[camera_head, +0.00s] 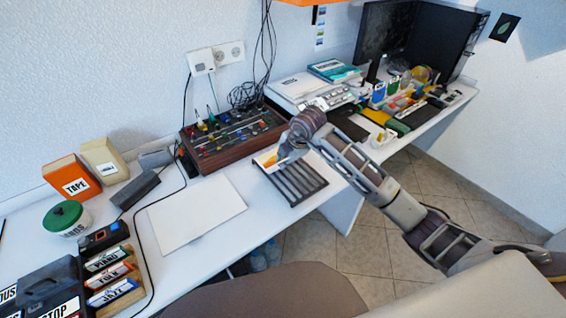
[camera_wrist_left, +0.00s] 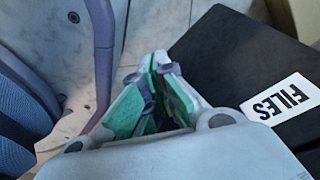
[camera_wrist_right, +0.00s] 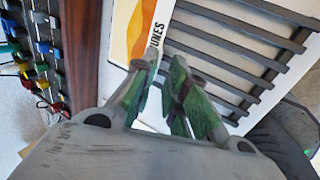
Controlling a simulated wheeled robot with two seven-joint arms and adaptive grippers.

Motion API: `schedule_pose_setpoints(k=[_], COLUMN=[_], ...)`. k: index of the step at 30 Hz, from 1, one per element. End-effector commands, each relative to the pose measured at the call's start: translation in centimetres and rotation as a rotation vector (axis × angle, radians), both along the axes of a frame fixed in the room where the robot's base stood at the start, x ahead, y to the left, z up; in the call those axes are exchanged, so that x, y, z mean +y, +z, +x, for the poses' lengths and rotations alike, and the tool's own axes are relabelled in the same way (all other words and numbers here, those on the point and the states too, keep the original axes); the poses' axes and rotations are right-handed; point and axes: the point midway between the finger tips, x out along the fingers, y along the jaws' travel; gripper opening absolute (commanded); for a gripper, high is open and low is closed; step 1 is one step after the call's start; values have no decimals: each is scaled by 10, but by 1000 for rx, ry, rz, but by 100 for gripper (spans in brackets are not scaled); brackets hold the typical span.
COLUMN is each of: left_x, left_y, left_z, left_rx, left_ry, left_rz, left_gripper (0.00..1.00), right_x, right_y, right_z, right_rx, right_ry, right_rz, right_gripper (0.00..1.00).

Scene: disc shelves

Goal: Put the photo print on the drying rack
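The photo print (camera_wrist_right: 141,30) is white with an orange and yellow picture and dark lettering. It lies at the far end of the drying rack (camera_wrist_right: 232,55), over its slats; I cannot tell how flat it rests. In the head view the print (camera_head: 268,159) shows beside my right gripper (camera_head: 287,152), at the far end of the dark slatted rack (camera_head: 293,186). In the right wrist view my right gripper (camera_wrist_right: 166,62) has its green-padded fingertips slightly apart, close to the print's corner. My left gripper (camera_wrist_left: 162,62) has its fingertips together, empty; it is outside the head view.
A wooden mixer box (camera_head: 232,139) with coloured knobs stands behind the rack. A white board (camera_head: 196,215) lies left of the rack. Labelled boxes (camera_head: 110,262) crowd the left. A dark case labelled FILES (camera_wrist_left: 235,60) is beside my left gripper.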

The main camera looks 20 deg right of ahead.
Motion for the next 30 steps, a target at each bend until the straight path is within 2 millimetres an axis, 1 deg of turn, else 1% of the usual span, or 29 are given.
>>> schedule_pose_setpoints(k=[1,6,12,19,30], left_x=[0,2,11,19,12], left_y=[0,0,0,0,-2], left_z=[-1,-1,1,3,-7], left_rx=[0,-2,-6,-8,4], left_ry=[0,-2,-5,-8,-5], left_rz=[0,2,12,22,13], left_gripper=[0,0,0,0,0], right_x=[-1,-5,-8,-9,-9], right_y=[9,31,51,58,58], right_z=[-3,-13,-21,-25,-25], right_rx=[-3,-2,-2,0,0], right_ry=[1,0,0,0,0], right_rz=[1,-1,0,0,0], right_gripper=[14,14,14,14,14])
